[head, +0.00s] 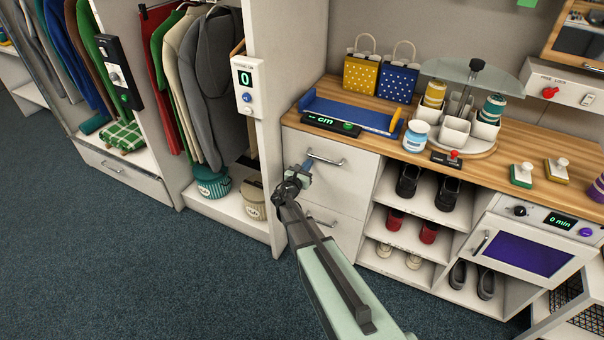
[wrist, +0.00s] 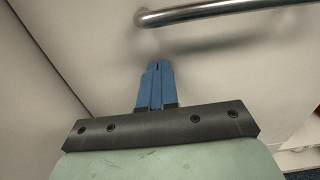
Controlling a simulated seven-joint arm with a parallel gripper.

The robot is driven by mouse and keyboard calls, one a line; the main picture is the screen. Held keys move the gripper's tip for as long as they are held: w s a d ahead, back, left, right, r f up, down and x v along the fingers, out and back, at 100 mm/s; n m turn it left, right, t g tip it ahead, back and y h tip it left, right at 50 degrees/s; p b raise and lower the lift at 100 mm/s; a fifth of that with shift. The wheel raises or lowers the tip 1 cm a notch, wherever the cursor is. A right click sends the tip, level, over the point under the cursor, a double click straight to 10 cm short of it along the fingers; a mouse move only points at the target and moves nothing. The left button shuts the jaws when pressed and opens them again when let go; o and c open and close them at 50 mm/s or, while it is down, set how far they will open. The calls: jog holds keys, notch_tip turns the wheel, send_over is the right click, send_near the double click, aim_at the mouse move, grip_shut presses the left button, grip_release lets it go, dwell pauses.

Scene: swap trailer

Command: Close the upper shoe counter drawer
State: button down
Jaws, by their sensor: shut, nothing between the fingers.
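The upper shoe counter drawer (head: 345,182) is a white front with a curved metal handle (head: 325,160), under the left end of the wooden counter. Its front looks flush or nearly flush with the counter; a small gap cannot be ruled out. My gripper (head: 309,164) is shut and empty in front of this drawer, just below the left part of the handle. In the wrist view, the blue fingertips (wrist: 157,66) are together and point at the white front, with the metal handle (wrist: 215,10) beyond them. Whether the tips touch the front cannot be told.
A lower drawer (head: 345,236) sits beneath, its handle partly behind my arm. Shoe shelves (head: 385,197) are to the right and a wardrobe panel (head: 270,190) to the left. A blue tray (head: 350,112) and a small display (head: 331,124) lie on the counter above. The carpet in front is clear.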

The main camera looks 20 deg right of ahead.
jog(key=shift+w+d, duration=0.4)
jog(key=shift+w, duration=0.05)
jog(key=shift+w+d+r, duration=0.1)
jog(key=shift+w+d, duration=0.05)
jog(key=shift+w, duration=0.05)
jog(key=v, duration=1.5)
jog(key=shift+s, duration=0.1)
jog(key=s+f+m+g+y, duration=0.4)
jog(key=s+f+m+g, duration=0.95)
jog(key=s+m, duration=0.55)
jog(key=s+a+f+m+g+y, duration=0.1)
jog(key=s+f+m+g+y, duration=0.1)
jog(key=s, duration=0.8)
jog(key=s+a+f+m+g+y, duration=0.2)
jog(key=s+f, duration=0.4)
jog(key=s, duration=0.5)
jog(key=s+a+f+m+g+y, duration=0.2)
jog(key=s+f+m+y, duration=0.2)
jog(key=s, duration=0.6)
jog(key=shift+f+y, duration=0.4)
jog(key=shift+f, duration=0.15)
